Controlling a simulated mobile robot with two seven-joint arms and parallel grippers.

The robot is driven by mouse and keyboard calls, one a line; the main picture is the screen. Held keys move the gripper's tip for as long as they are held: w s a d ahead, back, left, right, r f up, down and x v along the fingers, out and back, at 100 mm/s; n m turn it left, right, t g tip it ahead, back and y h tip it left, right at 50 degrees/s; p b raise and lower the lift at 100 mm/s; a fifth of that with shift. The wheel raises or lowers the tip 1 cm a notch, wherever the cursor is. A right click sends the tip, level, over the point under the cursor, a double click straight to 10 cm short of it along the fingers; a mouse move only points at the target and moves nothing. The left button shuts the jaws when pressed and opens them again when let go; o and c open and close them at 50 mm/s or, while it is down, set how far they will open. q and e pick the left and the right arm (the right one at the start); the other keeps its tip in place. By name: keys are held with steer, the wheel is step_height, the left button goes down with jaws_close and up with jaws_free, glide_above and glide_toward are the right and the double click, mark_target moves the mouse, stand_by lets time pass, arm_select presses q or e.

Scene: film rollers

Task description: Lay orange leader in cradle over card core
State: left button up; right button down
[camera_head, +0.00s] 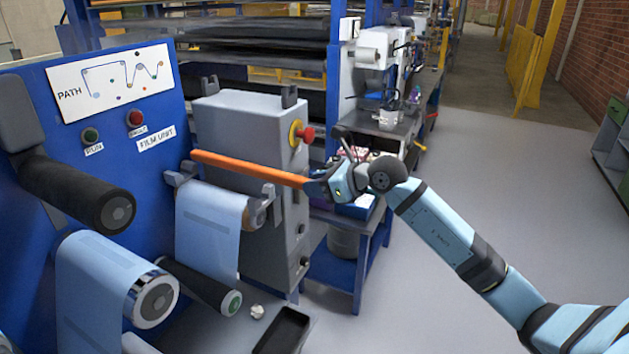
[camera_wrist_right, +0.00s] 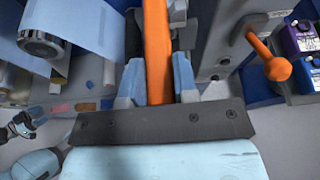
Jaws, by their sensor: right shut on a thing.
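The orange leader (camera_head: 248,168) is a long bar. It shows in the head view roughly level, at the height of the grey cabinet's upper front. My right gripper (camera_head: 317,184) is shut on its right end. In the right wrist view the orange leader (camera_wrist_right: 157,50) runs straight out from between the two fingers (camera_wrist_right: 158,88). Below it in the head view is a roll with blue film (camera_head: 208,220), held between grey cradle brackets (camera_head: 262,205). The leader appears above this roll; I cannot tell the gap. The card core is not clearly visible. My left gripper is not seen in the head view.
A blue panel (camera_head: 60,95) with buttons stands at left, with a black roller (camera_head: 75,195) and a chrome roller (camera_head: 155,300) jutting out. A grey cabinet (camera_head: 240,125) with a red knob (camera_head: 305,134) is behind the leader. A black tray (camera_head: 283,332) lies below. The floor at right is clear.

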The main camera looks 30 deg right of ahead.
mark_target(289, 185)
steer(key=shift+w+a, duration=0.25)
steer(key=shift+w, duration=0.1)
steer(key=x, duration=0.5)
steer(key=shift+r, duration=0.25)
steer(key=shift+x, duration=0.8)
steer(key=shift+d+r, duration=0.1)
steer(key=shift+r, duration=0.05)
steer(key=shift+f+b, duration=0.7)
steer(key=shift+f, duration=0.25)
steer(key=shift+f+b, duration=0.65)
steer(key=shift+f, duration=0.4)
